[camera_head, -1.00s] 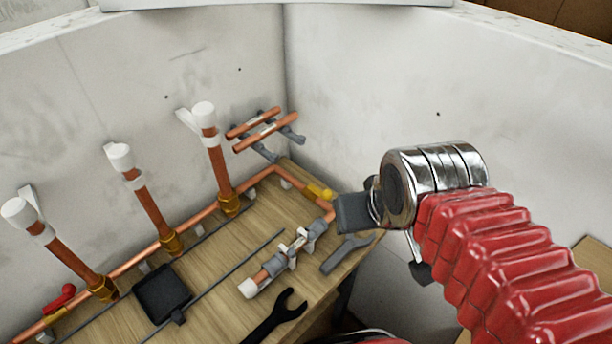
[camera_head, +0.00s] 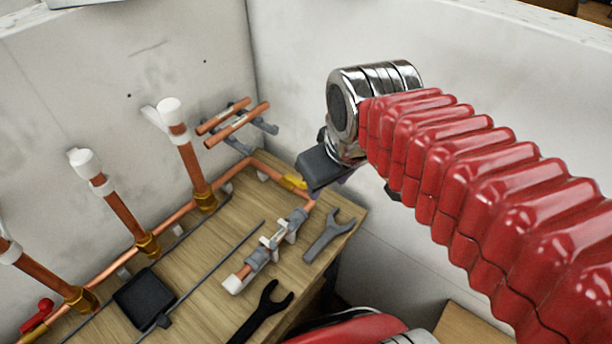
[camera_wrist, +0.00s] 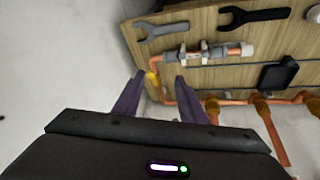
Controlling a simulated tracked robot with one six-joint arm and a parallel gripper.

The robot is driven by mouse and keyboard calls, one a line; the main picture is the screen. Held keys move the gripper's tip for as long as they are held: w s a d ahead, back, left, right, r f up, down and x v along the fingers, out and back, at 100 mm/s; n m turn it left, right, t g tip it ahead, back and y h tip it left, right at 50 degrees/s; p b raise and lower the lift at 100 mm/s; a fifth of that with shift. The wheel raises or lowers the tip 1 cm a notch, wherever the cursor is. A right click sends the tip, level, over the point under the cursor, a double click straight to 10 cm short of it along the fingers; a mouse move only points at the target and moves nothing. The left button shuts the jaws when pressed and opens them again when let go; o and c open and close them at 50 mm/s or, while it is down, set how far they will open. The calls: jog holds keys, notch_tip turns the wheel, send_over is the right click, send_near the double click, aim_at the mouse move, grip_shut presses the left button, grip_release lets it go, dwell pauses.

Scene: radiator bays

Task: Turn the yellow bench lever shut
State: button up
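The yellow bench lever (camera_head: 293,182) sits on the copper pipe near the bench's back right corner. Its right end is close to the dark body of my gripper (camera_head: 322,172) in the head view, and the fingers are mostly hidden there. In the wrist view my gripper (camera_wrist: 160,76) shows two purple fingers spread apart and empty. The yellow lever (camera_wrist: 151,79) appears beyond them, in the gap and nearer the left fingertip. I see no contact. How far the lever is turned is hard to tell.
A pipe piece in grey clamps (camera_head: 270,245), a grey wrench (camera_head: 328,236) and a black wrench (camera_head: 264,312) lie on the wooden bench. Copper risers stand along the left wall, with a red lever (camera_head: 38,312) at the lower left. A pale wall (camera_head: 420,240) closes the right.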

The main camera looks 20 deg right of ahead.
jog(key=w+f+n+g, duration=0.2)
jog(key=w+n+g, duration=0.2)
jog(key=w+n, duration=0.9)
jog(key=w, duration=0.3)
jog(key=shift+f+g, duration=0.3)
jog(key=shift+f, duration=0.15)
notch_tip(320, 180, down, 14)
jog(key=shift+r, duration=0.25)
jog(key=shift+c, duration=0.4)
grip_shut()
jog(key=shift+d, duration=0.2)
jog(key=shift+a, duration=0.1)
